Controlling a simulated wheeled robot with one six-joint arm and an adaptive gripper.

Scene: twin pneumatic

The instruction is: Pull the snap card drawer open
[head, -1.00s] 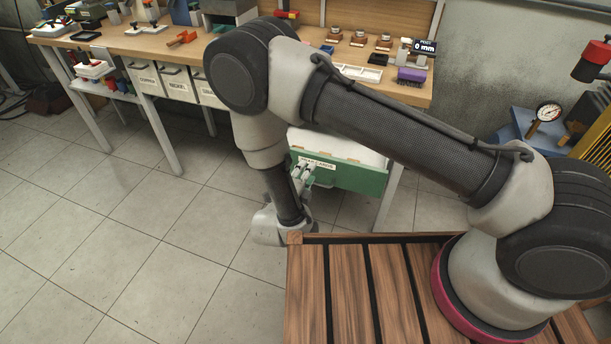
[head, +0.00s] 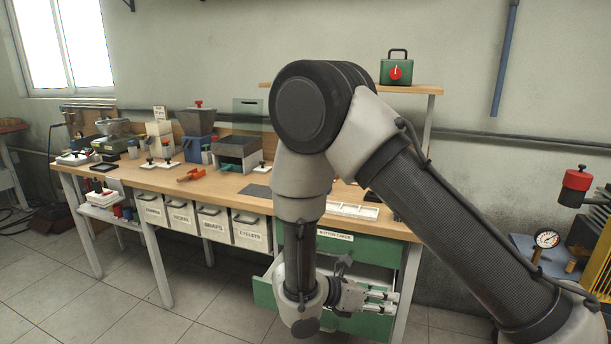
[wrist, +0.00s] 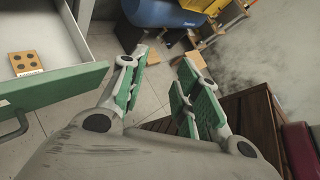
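A green-fronted drawer (head: 264,293) with a white inside stands pulled out below the bench's right end in the head view. My arm hides much of its front, and its label cannot be read now. In the wrist view the drawer's green front (wrist: 60,87) is at the left, with its dark bar handle (wrist: 14,126) and a tan card with dark dots (wrist: 26,62) inside. My gripper (head: 378,298) is in front of the drawer, fingers pointing right in the head view. In the wrist view my gripper (wrist: 160,95) is open and empty, apart from the handle.
A shut green drawer labelled as button cards (head: 372,250) is above the open one. Labelled white bins (head: 250,230) hang under the bench (head: 225,187) to the left. A blue machine with a gauge (head: 546,238) stands at the right. Floor (head: 130,300) is clear at the left.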

